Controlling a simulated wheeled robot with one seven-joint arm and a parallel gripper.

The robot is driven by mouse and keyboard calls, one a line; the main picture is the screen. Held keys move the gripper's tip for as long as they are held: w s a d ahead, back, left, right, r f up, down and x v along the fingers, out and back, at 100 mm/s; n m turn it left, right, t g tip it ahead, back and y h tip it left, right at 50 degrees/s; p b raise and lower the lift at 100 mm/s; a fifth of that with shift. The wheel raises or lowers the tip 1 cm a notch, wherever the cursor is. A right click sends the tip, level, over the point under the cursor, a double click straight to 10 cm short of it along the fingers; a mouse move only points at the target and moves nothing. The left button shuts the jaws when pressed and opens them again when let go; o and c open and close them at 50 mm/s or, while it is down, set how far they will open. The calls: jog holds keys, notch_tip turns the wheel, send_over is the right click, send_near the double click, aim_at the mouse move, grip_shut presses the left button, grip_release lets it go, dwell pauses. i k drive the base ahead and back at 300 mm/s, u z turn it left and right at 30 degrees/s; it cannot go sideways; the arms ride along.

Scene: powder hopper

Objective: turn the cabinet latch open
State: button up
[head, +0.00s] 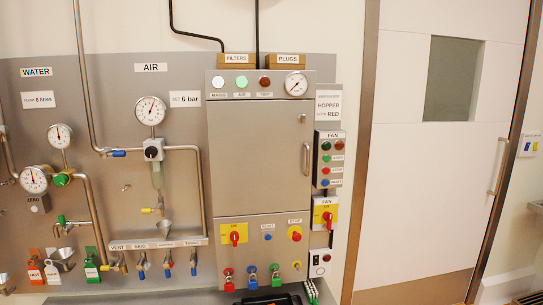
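The grey metal cabinet (250,150) stands in the middle of the head view with its upper door shut. A small round fitting (301,117), which looks like the latch, sits near the door's upper right edge. It is too small to tell which way it is turned. A vertical bar handle (306,158) is below it on the same edge. My gripper does not show in this view.
A fan control box (329,158) and a red-yellow switch (326,215) are close to the cabinet's right side. Pipes and an air gauge (151,111) are at left. Several padlocks hang below. A dark object (268,299) is at the bottom edge. A white door (440,150) stands at right.

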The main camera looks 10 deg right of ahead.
aim_at(301, 119)
jog(key=z, duration=1.35)
jog(key=i, duration=1.75)
jog(key=u, duration=4.05)
